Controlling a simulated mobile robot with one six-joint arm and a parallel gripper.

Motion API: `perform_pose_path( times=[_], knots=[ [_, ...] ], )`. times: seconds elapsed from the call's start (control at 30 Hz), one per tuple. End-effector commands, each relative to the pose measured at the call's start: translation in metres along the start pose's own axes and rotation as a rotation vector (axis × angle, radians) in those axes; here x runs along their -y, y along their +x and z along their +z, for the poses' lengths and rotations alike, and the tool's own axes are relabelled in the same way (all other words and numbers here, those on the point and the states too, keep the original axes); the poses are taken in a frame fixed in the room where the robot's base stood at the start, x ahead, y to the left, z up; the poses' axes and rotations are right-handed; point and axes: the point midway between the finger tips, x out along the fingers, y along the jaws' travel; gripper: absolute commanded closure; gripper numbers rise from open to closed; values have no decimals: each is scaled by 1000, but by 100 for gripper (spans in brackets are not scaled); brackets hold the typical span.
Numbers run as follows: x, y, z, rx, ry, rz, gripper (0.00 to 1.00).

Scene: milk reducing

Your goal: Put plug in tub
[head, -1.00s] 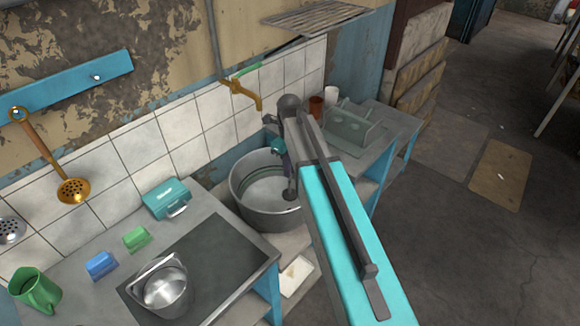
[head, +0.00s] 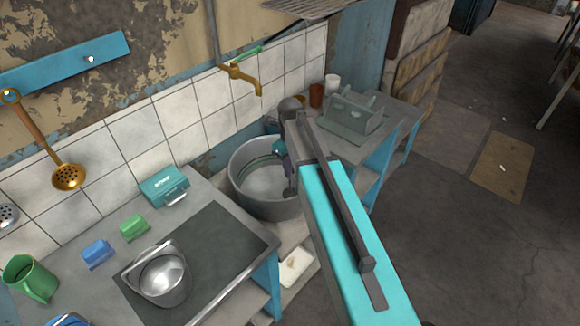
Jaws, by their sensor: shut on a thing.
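The tub (head: 240,188) is a round grey metal basin below the tap, between the two counters. My gripper (head: 289,187) hangs at the tub's right side, over its opening, and is partly hidden by my own arm. It is shut on a small dark thing, apparently the plug (head: 290,193), which shows only as a dark spot at the fingertips. I cannot tell whether the plug touches the tub's wall or floor.
A brass tap (head: 243,80) sticks out of the tiled wall above the tub. The left counter holds a metal pot (head: 160,278), a teal box (head: 163,186), blue and green blocks and a green mug (head: 32,278). A grey rack (head: 352,115) stands on the right counter.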

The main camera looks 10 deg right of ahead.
Motion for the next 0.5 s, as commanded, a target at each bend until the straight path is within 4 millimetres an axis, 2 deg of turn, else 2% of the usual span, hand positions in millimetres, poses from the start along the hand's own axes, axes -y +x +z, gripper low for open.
perform_pose_path(
  times=[0.2, 0.5],
  knots=[
    [0, 16, 0, 0, 0, 0, 100],
    [0, 25, 0, 0, 0, 0, 100]
  ],
)
